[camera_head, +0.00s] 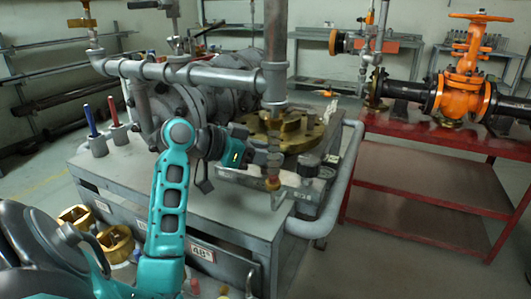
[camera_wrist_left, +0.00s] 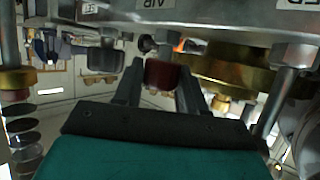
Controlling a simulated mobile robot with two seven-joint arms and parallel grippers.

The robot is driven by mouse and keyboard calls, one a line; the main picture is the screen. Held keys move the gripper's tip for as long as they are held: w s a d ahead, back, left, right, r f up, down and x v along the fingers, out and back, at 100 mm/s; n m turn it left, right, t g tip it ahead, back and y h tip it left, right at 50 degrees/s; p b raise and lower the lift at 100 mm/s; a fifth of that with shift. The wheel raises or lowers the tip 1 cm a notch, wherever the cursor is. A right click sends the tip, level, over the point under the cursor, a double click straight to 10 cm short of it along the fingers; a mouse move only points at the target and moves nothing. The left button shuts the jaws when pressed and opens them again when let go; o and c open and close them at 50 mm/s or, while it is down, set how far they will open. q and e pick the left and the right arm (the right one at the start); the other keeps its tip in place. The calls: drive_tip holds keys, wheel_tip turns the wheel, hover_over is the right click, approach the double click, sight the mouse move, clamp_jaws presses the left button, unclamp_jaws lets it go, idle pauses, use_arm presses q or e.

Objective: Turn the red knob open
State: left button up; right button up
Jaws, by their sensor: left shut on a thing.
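The red knob (camera_wrist_left: 163,76) shows in the left wrist view as a dark red block under the grey fitting, between the two dark fingers of my left gripper (camera_wrist_left: 160,88). The fingers stand on either side of it and are shut on it. In the head view my left gripper (camera_head: 257,153) reaches from the left to the fittings below the thick vertical pipe (camera_head: 275,50), beside the brass flange (camera_head: 300,132). The knob cannot be made out clearly there, being partly behind the gripper and fittings. My right gripper is not in view.
The fittings stand on a grey cabinet (camera_head: 105,170) with a grey pipe (camera_head: 335,195) bending around its right side. Red and blue upright handles stand at its left. A red table (camera_head: 430,137) with an orange valve (camera_head: 465,75) stands right. Brass parts (camera_head: 115,243) are at lower left.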

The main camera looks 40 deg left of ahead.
use_arm(q)
drive_tip(key=shift+c, duration=1.4)
drive_tip(key=n+y+p, duration=0.1)
drive_tip(key=p, duration=0.1)
drive_tip(key=n+y+p, duration=0.1)
drive_tip(key=y, duration=0.1)
drive_tip(key=shift+d+r+n+t+p, duration=0.1)
drive_tip(key=shift+r+n+t+p, duration=0.1)
drive_tip(key=shift+n+t+p, duration=0.15)
drive_tip(key=shift+n+y+p, duration=0.3)
drive_tip(key=shift+n+p, duration=0.05)
drive_tip(key=shift+p, duration=0.2)
drive_tip(key=n+y+p, duration=0.3)
drive_tip(key=p, duration=0.2)
drive_tip(key=shift+y, duration=0.4)
drive_tip(key=shift+f+n+y+p, duration=0.2)
drive_tip(key=shift+n+y+p, duration=0.3)
drive_tip(key=shift+p, duration=0.15)
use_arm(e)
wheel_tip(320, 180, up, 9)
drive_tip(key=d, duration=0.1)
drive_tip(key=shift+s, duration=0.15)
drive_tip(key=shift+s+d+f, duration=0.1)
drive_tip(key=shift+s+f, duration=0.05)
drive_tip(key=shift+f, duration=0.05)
use_arm(q)
drive_tip(key=o, duration=1)
drive_tip(key=shift+c, duration=0.2)
